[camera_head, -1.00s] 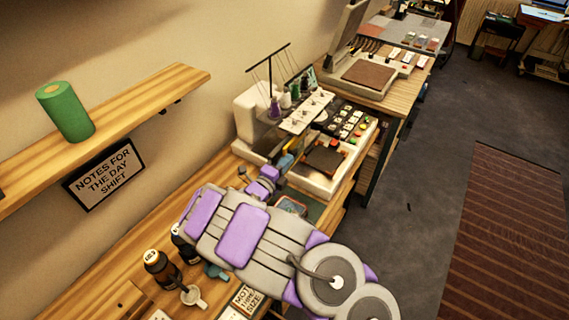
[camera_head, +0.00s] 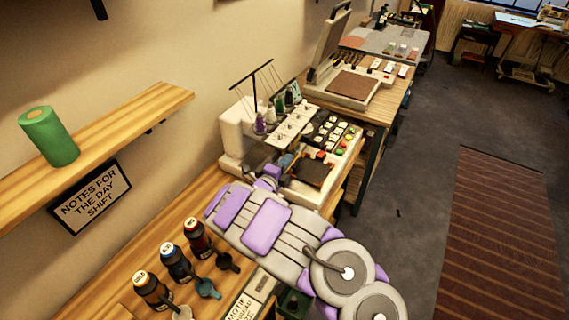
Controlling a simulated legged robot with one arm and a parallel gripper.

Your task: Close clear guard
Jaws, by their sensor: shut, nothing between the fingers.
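The clear guard cannot be made out in this view; a see-through part is too small and faint to tell here. A white embroidery machine (camera_head: 236,135) with thread spools on top stands on the wooden bench. My purple and grey arm reaches over the bench from the lower right. My gripper (camera_head: 274,172) is small and partly hidden at the arm's far end, close to the machine's lower front. It appears shut and empty. I cannot tell whether it touches the machine.
Several dark bottles (camera_head: 176,262) stand on the bench left of my arm. A shelf (camera_head: 110,130) with a green roll (camera_head: 48,136) juts from the wall. A heat press (camera_head: 345,88) stands behind the machine. Open floor (camera_head: 420,190) lies to the right.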

